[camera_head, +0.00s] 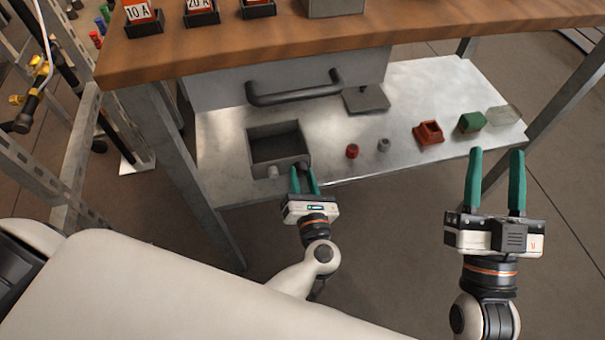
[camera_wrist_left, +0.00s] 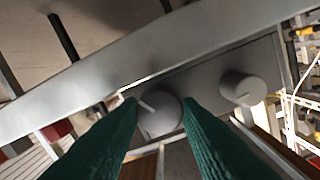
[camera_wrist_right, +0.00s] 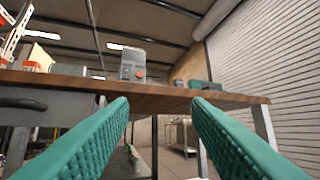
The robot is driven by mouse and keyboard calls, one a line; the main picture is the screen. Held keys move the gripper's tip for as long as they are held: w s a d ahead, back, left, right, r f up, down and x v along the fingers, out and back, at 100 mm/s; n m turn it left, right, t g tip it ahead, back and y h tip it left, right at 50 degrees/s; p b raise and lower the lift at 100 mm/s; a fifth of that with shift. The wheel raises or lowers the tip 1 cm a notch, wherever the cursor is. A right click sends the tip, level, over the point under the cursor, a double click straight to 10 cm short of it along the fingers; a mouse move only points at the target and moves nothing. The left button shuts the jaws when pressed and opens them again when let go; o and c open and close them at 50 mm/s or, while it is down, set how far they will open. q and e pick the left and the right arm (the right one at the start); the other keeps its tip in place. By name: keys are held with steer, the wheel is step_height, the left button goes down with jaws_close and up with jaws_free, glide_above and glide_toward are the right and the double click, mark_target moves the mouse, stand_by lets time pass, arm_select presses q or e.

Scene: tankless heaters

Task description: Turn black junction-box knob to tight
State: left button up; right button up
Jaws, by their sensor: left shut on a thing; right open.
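The junction box (camera_head: 248,152) is a dark grey open-topped box on the lower metal shelf, with two round knobs on its front. They look grey, not clearly black. My left gripper (camera_head: 303,178) is shut on the right-hand knob in the head view. In the left wrist view this knob (camera_wrist_left: 162,118), with a pale pointer line, sits between the green fingertips, which partly hide it. The other knob (camera_head: 272,171) is free; it also shows in the left wrist view (camera_wrist_left: 240,88). Any tight marking cannot be read. My right gripper (camera_head: 496,155) is open and empty.
The wooden tabletop (camera_head: 420,30) and a drawer handle (camera_head: 295,93) overhang the shelf (camera_head: 222,140). A red knob (camera_head: 352,151), a grey one (camera_head: 384,145), a red block (camera_head: 428,132) and a green block (camera_head: 471,123) stand right of the box. Table legs flank it.

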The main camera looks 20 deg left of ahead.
stand_by(0.4)
arm_select(q)
steer(key=o, duration=1)
